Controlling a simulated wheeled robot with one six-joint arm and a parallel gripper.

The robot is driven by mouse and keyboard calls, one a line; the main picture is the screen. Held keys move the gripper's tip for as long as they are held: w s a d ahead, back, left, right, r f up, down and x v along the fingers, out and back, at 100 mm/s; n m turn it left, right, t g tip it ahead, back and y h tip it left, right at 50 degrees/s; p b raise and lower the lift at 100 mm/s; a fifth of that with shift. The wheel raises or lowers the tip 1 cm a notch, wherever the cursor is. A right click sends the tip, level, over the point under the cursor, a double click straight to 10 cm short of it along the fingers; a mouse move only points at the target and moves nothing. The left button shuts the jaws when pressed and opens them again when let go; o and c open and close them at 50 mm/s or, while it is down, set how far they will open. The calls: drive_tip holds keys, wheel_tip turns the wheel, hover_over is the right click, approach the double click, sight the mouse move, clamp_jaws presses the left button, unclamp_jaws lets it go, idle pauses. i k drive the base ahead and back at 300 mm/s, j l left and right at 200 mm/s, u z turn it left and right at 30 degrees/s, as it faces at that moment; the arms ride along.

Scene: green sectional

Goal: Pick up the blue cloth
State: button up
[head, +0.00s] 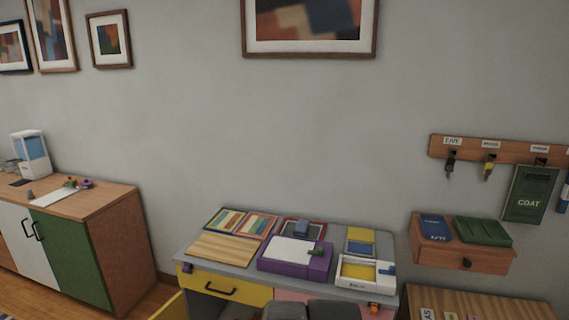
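A flat blue item (435,228) with pale marks near its front edge lies on the small wooden wall shelf (463,260) at the right. I cannot tell whether it is a cloth or a booklet. A smaller blue thing (387,269) sits at the right end of the white-framed box on the grey-topped desk; its material is too small to tell. No other clear candidate for a blue cloth shows. My gripper is not in view. Dark grey rounded shapes at the bottom edge hide part of the desk front; I cannot tell what they are.
A green folded item (482,232) lies beside the blue one. The desk (345,222) holds a purple box (296,262), trays and a wooden board (226,246). A hook rail (500,149) hangs above the shelf. A cabinet (72,245) stands left, with floor between.

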sight(301, 229)
drive_tip(key=z, duration=0.15)
drive_tip(key=l, duration=0.4)
drive_tip(key=i+j+u, duration=0.1)
drive_tip(key=i+j, duration=1.45)
drive_tip(key=i, duration=0.15)
